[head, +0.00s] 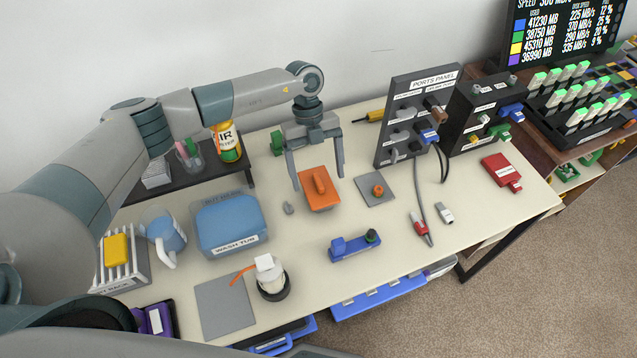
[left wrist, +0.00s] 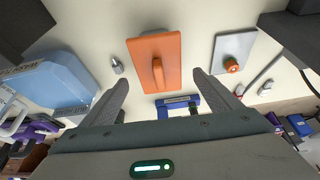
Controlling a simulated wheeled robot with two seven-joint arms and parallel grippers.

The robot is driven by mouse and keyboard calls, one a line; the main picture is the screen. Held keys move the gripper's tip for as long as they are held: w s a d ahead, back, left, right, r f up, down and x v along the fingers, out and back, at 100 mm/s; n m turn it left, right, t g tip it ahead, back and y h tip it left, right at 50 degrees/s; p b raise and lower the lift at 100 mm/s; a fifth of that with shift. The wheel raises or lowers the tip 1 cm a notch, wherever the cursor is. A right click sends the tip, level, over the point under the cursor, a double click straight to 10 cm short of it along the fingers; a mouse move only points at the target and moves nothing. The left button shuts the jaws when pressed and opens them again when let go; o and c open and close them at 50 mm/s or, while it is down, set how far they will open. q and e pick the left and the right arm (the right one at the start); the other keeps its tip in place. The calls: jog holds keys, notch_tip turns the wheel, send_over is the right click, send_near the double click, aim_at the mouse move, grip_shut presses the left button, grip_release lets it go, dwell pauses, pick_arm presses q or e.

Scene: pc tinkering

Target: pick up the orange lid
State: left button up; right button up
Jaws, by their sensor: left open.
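The orange lid (head: 316,200) is a flat rectangular plate with a raised handle on top. It lies on the cream table near the middle of the head view. It also shows in the left wrist view (left wrist: 139,58), with its handle near the gap between the fingers. My left gripper (head: 319,182) is open, with its fingers pointing down on either side of the lid, in the head view. I cannot tell whether the fingertips touch the table. My right gripper is not in view.
A blue wash tub (head: 230,224) stands left of the lid. A grey plate with an orange knob (head: 377,190) lies close on its right. The dark ports panel (head: 415,115) rises behind at right. A blue device (head: 354,246) sits in front. A small grey piece (head: 288,208) lies beside the lid.

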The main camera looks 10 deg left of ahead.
pick_arm(q)
jog(key=shift+p+x, duration=0.3)
jog(key=shift+x, duration=1.05)
jog(key=shift+c, duration=0.4)
jog(key=c, duration=1.1)
jog(key=shift+w+r, duration=0.1)
jog(key=shift+r, duration=0.05)
